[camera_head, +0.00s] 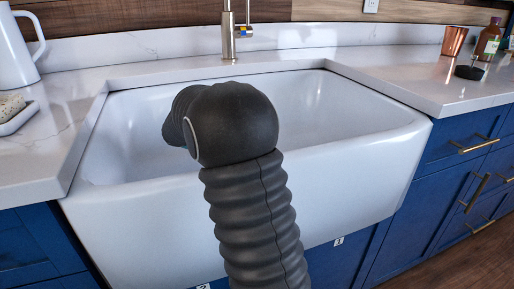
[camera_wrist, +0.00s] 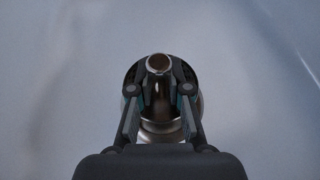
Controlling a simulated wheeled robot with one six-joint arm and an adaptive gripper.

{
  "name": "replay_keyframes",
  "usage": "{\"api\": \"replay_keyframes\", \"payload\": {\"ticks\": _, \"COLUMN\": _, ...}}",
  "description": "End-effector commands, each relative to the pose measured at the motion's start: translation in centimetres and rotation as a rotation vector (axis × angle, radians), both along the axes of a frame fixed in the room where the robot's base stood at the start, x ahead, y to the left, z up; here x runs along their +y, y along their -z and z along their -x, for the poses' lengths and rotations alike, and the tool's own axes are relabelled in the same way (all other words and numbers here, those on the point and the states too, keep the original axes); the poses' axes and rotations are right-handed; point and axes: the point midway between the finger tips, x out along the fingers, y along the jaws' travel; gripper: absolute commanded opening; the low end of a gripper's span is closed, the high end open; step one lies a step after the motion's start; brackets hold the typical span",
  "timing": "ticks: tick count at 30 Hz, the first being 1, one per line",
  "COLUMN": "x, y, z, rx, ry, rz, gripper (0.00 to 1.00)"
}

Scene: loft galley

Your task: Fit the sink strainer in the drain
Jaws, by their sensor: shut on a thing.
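A dark round shape surrounds the post behind the fingers. A shiny metal ring (camera_wrist: 162,136) shows just below it, partly hidden by the fingers; it looks like the drain rim. I cannot tell whether the strainer touches or sits in the drain. In the head view the white sink (camera_head: 345,165) is in front of me. My arm hides the gripper, strainer and drain there.
The tap (camera_head: 228,38) stands behind the sink. A white jug (camera_head: 14,48) and a soap dish (camera_head: 18,118) are on the left counter. A copper cup (camera_head: 454,41) and a brown bottle (camera_head: 488,40) are on the right counter. The sink's right half looks clear.

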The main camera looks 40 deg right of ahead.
Motion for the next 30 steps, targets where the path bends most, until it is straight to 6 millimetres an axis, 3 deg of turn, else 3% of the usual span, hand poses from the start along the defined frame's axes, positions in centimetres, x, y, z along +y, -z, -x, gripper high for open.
{"api": "replay_keyframes", "payload": {"ticks": 18, "x": 0.0, "y": 3.8, "z": 0.0, "rx": 0.001, "ry": 0.001, "rz": -0.001, "gripper": 0.00}}
{"api": "replay_keyframes", "payload": {"ticks": 30, "x": 0.0, "y": 5.0, "z": 0.0, "rx": -0.001, "ry": 0.000, "rz": 0.000, "gripper": 0.00}}
